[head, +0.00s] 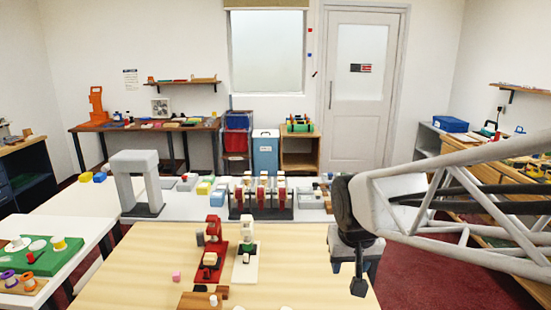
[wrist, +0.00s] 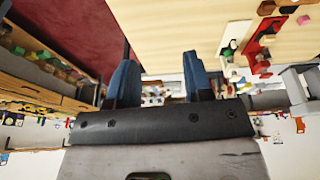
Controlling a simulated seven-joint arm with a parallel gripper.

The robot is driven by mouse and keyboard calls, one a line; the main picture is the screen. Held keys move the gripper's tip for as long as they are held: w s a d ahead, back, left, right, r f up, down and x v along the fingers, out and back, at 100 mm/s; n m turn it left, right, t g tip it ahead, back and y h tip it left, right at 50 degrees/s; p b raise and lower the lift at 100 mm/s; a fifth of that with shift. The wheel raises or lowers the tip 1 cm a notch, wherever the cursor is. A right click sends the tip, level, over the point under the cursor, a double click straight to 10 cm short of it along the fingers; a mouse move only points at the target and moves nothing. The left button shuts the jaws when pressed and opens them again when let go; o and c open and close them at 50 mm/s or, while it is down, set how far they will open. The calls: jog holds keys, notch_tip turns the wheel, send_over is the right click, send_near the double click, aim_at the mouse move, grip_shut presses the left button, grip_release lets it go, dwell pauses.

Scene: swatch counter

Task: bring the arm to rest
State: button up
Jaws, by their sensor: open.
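My arm (head: 450,195) reaches in from the right in the head view. Its dark gripper (head: 358,285) hangs down beside the right edge of the wooden table (head: 310,270), over or near the red floor; the exact height is hard to tell. In the wrist view, my gripper (wrist: 160,80) shows two blue fingers standing apart, with nothing between them. The gripper is open and empty. The table top (wrist: 190,30) shows beyond the fingers in that view.
A red stand (head: 213,255) and a white stand (head: 246,262) are on the wooden table, left of my gripper. A grey arch (head: 135,165) and a rack of red-topped pieces (head: 262,200) stand behind. Red floor (head: 430,275) lies open to the right.

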jog(key=s+d, duration=0.3)
jog(key=s, duration=1.1)
jog(key=shift+s+d+f+g, duration=0.15)
jog(key=shift+s+d+g, duration=0.15)
jog(key=shift+s, duration=0.05)
